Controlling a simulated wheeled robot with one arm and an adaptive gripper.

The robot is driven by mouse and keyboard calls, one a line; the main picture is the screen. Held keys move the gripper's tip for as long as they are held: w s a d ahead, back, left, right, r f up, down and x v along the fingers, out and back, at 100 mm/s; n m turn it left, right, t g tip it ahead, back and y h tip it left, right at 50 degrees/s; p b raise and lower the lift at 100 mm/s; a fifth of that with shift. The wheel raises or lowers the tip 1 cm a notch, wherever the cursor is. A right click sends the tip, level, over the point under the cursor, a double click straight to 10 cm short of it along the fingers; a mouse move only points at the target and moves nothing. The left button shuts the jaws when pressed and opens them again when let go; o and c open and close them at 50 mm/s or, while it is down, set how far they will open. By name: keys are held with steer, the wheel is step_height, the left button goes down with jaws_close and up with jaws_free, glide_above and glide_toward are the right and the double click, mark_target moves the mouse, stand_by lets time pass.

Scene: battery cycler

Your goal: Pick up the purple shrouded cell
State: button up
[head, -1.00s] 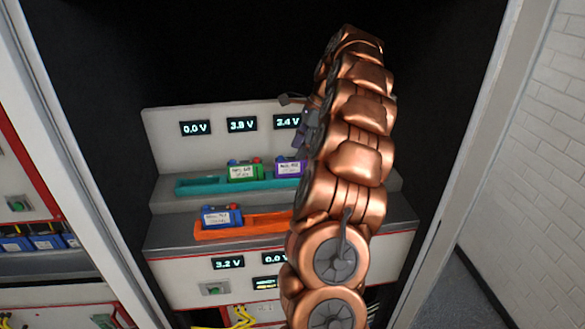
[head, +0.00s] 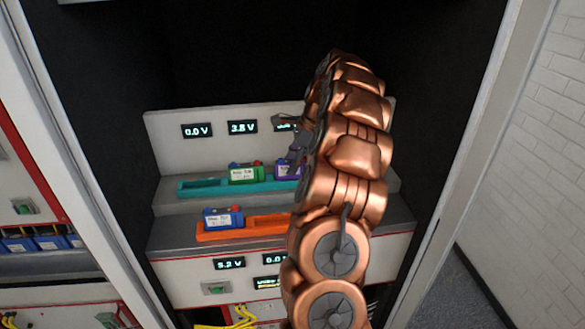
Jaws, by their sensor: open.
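The purple cell (head: 287,171) sits in the teal tray (head: 203,187) on the upper shelf, right of a green cell (head: 246,174). It has a white label, and its right part is hidden by my gripper and arm. My gripper (head: 296,158) is dark grey, open, and right at the purple cell, overlapping its upper right in the head view. I cannot tell whether the fingers touch the cell or stand around it.
A blue cell (head: 222,218) sits in the orange tray (head: 265,225) on the lower step. Voltage displays (head: 242,127) line the back panel. Cabinet side walls (head: 440,130) bound the space, and my copper arm hides the right of both trays.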

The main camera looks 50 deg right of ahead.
steer(key=shift+x, duration=1.05)
jaws_close()
